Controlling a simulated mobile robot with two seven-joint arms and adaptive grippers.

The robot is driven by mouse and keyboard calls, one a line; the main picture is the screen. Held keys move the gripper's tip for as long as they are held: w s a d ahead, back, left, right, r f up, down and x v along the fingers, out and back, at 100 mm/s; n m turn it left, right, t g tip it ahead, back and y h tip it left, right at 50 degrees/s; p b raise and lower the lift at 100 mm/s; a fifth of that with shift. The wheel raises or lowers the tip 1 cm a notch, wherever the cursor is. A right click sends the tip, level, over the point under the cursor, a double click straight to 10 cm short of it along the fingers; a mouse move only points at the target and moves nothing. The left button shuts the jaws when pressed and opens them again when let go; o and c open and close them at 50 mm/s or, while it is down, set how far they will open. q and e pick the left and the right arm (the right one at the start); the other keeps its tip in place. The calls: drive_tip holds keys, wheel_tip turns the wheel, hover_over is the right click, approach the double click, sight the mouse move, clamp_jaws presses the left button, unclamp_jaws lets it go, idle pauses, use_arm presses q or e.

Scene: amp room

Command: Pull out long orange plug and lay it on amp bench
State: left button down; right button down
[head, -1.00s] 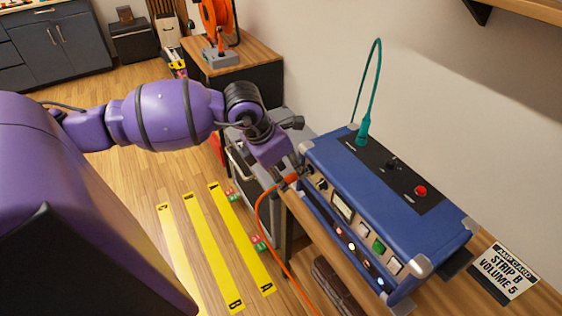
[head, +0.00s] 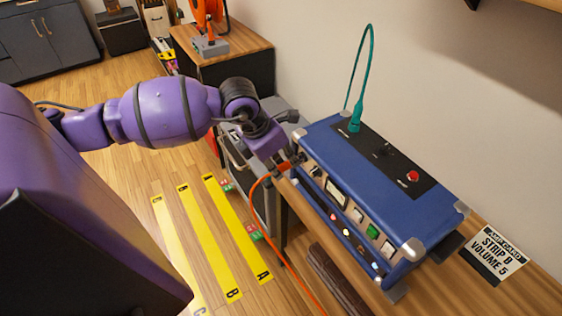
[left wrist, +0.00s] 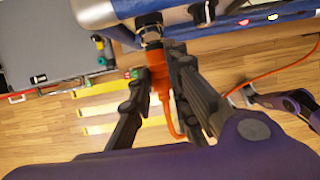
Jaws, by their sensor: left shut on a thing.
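The long orange plug (left wrist: 158,72) is between the fingers of my left gripper (left wrist: 160,85), which is shut on it. Its tip end points at a dark and metal socket (left wrist: 150,30) on the front of the blue amp (head: 385,185); I cannot tell how deep it sits. In the head view my left gripper (head: 284,163) is at the amp's left front end, with the orange cable (head: 255,205) hanging down from it. The wooden amp bench (head: 415,297) is under the amp. My right gripper (left wrist: 250,97) seems to show at the right of the left wrist view, its jaws unclear.
A teal plug with cable (head: 355,115) stands upright in the amp's top. A printed card (head: 497,253) lies on the bench right of the amp. A grey cabinet (head: 262,185) stands beyond the bench's left end. Yellow strips (head: 235,230) mark the floor.

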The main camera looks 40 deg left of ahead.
use_arm(q)
drive_tip(key=shift+a, duration=0.15)
use_arm(e)
drive_tip(key=shift+s+d+f, duration=0.1)
drive_tip(key=shift+s+f, duration=0.1)
drive_tip(key=shift+s, duration=0.2)
